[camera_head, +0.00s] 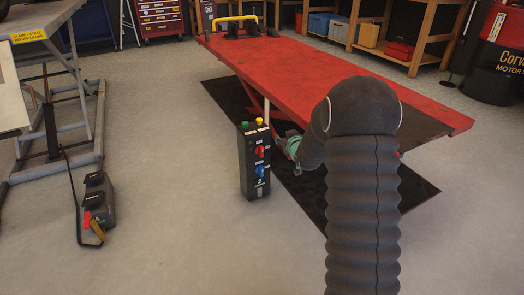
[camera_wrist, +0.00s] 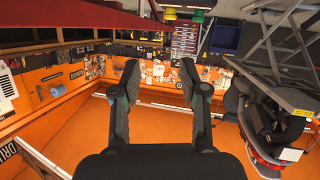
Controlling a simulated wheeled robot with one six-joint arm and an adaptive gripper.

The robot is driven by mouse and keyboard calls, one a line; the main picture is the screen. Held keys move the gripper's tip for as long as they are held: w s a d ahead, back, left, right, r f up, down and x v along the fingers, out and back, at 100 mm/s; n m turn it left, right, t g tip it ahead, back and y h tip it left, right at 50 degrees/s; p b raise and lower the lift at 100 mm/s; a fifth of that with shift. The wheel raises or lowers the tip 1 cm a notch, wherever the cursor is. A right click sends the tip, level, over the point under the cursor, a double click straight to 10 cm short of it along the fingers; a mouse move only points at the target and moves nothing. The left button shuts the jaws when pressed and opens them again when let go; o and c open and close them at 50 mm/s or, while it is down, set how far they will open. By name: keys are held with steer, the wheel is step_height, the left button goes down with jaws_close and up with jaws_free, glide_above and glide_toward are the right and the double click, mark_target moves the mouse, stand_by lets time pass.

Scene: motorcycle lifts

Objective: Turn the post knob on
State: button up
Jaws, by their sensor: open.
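A black control post (camera_head: 253,165) stands upright on the floor near the middle of the head view. A red knob (camera_head: 260,151) and a blue knob (camera_head: 261,171) are on its front face, one above the other. A green button (camera_head: 244,125) and a yellow button (camera_head: 259,122) are on top. My gripper (camera_wrist: 159,75) is open and empty in the wrist view. In the head view its teal part shows right of the post, partly hidden by my arm. A yellow cap (camera_wrist: 169,14) and a green cap (camera_wrist: 198,16) show above the fingers; neither knob shows there.
A red lift table (camera_head: 330,80) lies behind and right of the post, over a black mat (camera_head: 400,195). A grey lift (camera_head: 60,110) stands at the left, with a black pedal unit (camera_head: 97,200) beside it. The floor left of and in front of the post is clear.

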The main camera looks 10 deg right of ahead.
steer(key=w+f+t+y, duration=0.2)
steer(key=w+f, duration=0.2)
steer(key=f, duration=0.5)
steer(key=n+t+y+p, duration=0.1)
steer(key=y, duration=0.1)
glide_toward(263, 151)
steer(key=x, duration=0.9)
steer(key=shift+w+a, duration=0.2)
steer(key=shift+w, duration=0.15)
jaws_close()
